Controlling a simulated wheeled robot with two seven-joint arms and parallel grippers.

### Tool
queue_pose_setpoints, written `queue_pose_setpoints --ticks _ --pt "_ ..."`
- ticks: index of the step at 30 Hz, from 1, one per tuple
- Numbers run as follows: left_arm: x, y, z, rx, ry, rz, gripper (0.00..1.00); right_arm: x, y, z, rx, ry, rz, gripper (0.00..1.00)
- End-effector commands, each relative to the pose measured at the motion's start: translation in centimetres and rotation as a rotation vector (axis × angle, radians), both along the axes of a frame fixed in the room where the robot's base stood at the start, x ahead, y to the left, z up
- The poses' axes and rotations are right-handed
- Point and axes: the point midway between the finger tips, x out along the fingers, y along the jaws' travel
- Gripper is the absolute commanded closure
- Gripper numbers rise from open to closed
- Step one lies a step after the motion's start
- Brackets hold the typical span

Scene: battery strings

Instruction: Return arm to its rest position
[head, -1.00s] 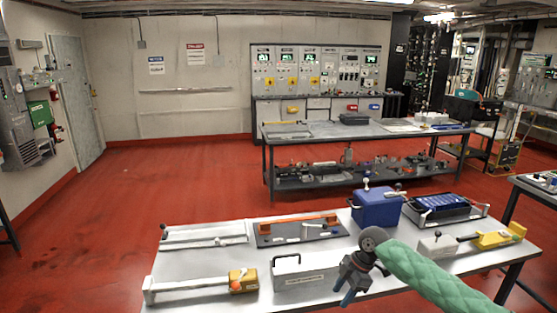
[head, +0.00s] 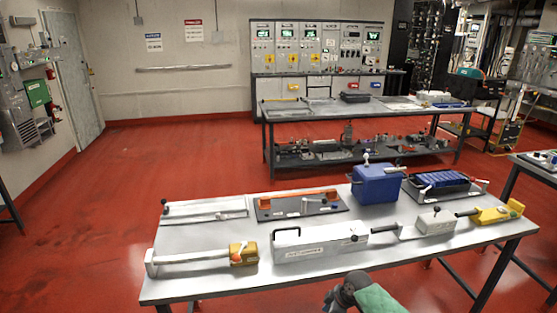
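My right arm, in a green sleeve, comes in at the bottom edge of the head view. Only its wrist end shows, in front of the near table's front edge and apart from the things on it. My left arm and gripper are not in view.
The near table (head: 190,287) holds a blue box (head: 377,184), a white case with a black handle (head: 320,243), a yellow-ended tool (head: 243,254), another yellow piece (head: 497,214) and a black tray (head: 440,185). A second bench (head: 365,113) stands behind. Red floor lies open at left.

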Motion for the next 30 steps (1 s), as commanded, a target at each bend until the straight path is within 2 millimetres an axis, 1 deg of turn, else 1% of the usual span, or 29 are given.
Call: queue_pose_setpoints --ticks 1,2,3,5,6,8,9,11,12,14,15,17,18,20,21,23,24,26,27,29,30 --pt "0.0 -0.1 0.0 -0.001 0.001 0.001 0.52 -1.1 0.3 -2.7 0.004 0.013 -0.050 0.56" --pt "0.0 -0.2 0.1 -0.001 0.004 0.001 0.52 -1.6 0.3 -3.9 0.004 0.017 -0.080 0.56" --pt "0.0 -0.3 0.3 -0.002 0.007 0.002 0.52 -2.3 0.4 -5.6 0.005 0.023 -0.120 0.56" --pt "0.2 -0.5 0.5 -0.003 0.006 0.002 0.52 -3.4 0.3 -8.2 0.003 0.032 -0.182 0.56" --pt "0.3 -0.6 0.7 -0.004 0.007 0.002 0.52 -4.2 0.3 -9.9 0.002 0.039 -0.223 0.56" --pt "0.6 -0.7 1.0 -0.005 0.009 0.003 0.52 -5.6 0.2 -12.4 -0.001 0.047 -0.283 0.56" --pt "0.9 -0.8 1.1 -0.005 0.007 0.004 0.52 -6.6 0.1 -14.1 -0.004 0.056 -0.323 0.56" --pt "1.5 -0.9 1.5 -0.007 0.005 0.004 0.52 -8.3 0.0 -16.6 -0.009 0.066 -0.381 0.56" --pt "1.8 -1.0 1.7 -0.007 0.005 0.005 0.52 -9.5 -0.2 -18.2 -0.014 0.072 -0.421 0.56" --pt "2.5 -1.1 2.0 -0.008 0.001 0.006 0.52 -11.5 -0.4 -20.8 -0.023 0.084 -0.479 0.56" --pt "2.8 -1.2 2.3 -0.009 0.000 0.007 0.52 -12.9 -0.5 -22.4 -0.028 0.093 -0.515 0.56" --pt "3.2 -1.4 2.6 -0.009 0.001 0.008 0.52 -15.1 -0.8 -24.8 -0.038 0.105 -0.572 0.56" --pt "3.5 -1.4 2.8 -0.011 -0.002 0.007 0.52 -16.7 -0.9 -26.4 -0.045 0.113 -0.608 0.56" --pt "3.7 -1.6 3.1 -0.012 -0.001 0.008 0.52 -19.2 -1.2 -28.6 -0.059 0.125 -0.662 0.56" --pt "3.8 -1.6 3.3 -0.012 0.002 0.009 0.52 -21.0 -1.5 -30.1 -0.068 0.132 -0.696 0.56" --pt "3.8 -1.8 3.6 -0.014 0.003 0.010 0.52 -23.8 -1.7 -32.3 -0.083 0.145 -0.748 0.56" --pt "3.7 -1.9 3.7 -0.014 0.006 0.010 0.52 -25.7 -1.9 -33.7 -0.094 0.154 -0.781 0.56" --pt "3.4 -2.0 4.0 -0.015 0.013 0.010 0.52 -28.8 -2.2 -35.7 -0.112 0.166 -0.830 0.56" --pt "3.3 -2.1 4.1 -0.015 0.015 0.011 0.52 -30.8 -2.4 -36.9 -0.123 0.173 -0.860 0.56" --pt "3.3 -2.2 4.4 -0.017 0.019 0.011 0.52 -33.8 -2.7 -38.5 -0.141 0.183 -0.901 0.56" --pt "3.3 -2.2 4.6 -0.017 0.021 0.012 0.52 -35.6 -2.8 -39.4 -0.152 0.189 -0.925 0.56"
